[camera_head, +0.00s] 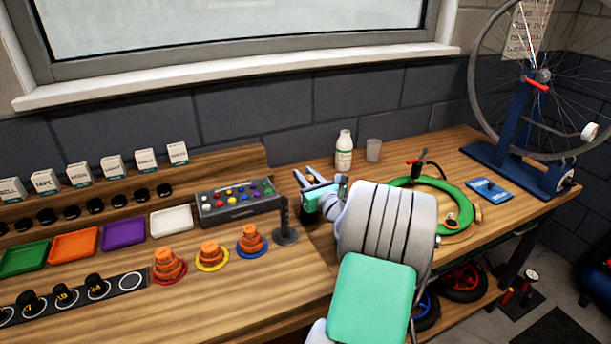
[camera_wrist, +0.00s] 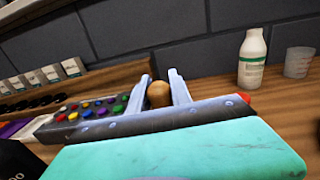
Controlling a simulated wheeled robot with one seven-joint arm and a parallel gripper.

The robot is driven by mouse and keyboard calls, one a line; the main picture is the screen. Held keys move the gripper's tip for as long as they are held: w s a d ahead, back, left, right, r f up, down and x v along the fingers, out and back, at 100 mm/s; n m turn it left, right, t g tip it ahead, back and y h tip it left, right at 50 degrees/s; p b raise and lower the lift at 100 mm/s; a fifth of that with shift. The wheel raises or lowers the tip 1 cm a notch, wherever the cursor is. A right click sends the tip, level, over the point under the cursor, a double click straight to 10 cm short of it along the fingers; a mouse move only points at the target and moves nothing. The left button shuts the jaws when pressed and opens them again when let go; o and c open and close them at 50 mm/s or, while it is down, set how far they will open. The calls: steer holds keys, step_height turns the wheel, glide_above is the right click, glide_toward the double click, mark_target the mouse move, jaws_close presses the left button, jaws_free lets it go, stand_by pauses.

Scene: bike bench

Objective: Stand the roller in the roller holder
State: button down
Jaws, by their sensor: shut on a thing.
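My gripper (camera_head: 318,181) is above the bench, right of the button panel. Its two fingers also show in the wrist view (camera_wrist: 160,76), shut on a brown, rounded wooden end of the roller (camera_wrist: 158,94). The rest of the roller is hidden behind the gripper body. A dark stand with a short post and round base (camera_head: 285,236), which looks like the roller holder, stands on the bench left of and nearer than my gripper, apart from it. I cannot tell the roller's tilt.
A button panel (camera_head: 238,202) lies left of the gripper, with several orange cone stacks (camera_head: 209,255) in front. A white bottle (camera_head: 344,152) and clear cup (camera_head: 374,150) stand at the back. A green ring (camera_head: 461,208) and wheel stand (camera_head: 513,120) are right.

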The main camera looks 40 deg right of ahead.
steer(key=shift+f+b, duration=0.3)
steer(key=shift+f, duration=0.25)
steer(key=c, duration=1.1)
jaws_free()
